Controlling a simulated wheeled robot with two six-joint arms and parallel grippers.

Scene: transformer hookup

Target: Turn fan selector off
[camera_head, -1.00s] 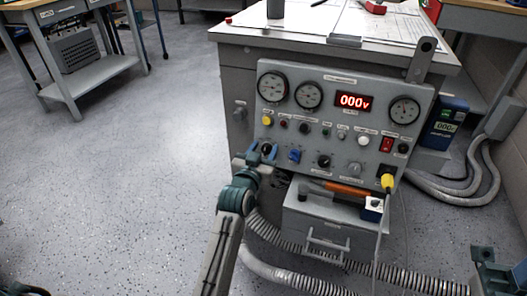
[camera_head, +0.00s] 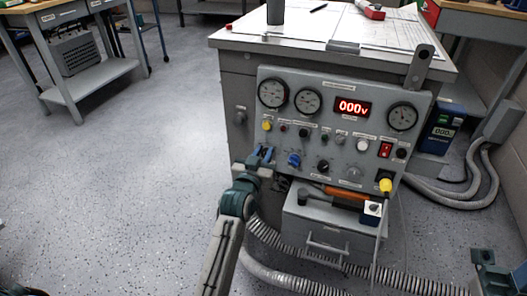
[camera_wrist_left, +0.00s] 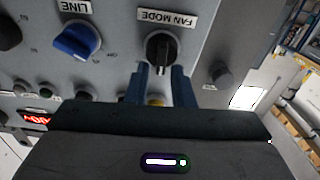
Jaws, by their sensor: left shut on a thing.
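In the left wrist view the panel appears upside down, and a pale mark on the knob runs roughly up and down the picture. My left gripper (camera_head: 262,153) is at the panel's lower left. Its two blue fingers (camera_wrist_left: 162,75) are shut on the knob, one on each side.
A blue LINE knob (camera_head: 294,160) sits just right of my left gripper. Below, an orange-handled tool (camera_head: 345,192) lies on a grey drawer box (camera_head: 330,225). Ribbed hoses cross the floor.

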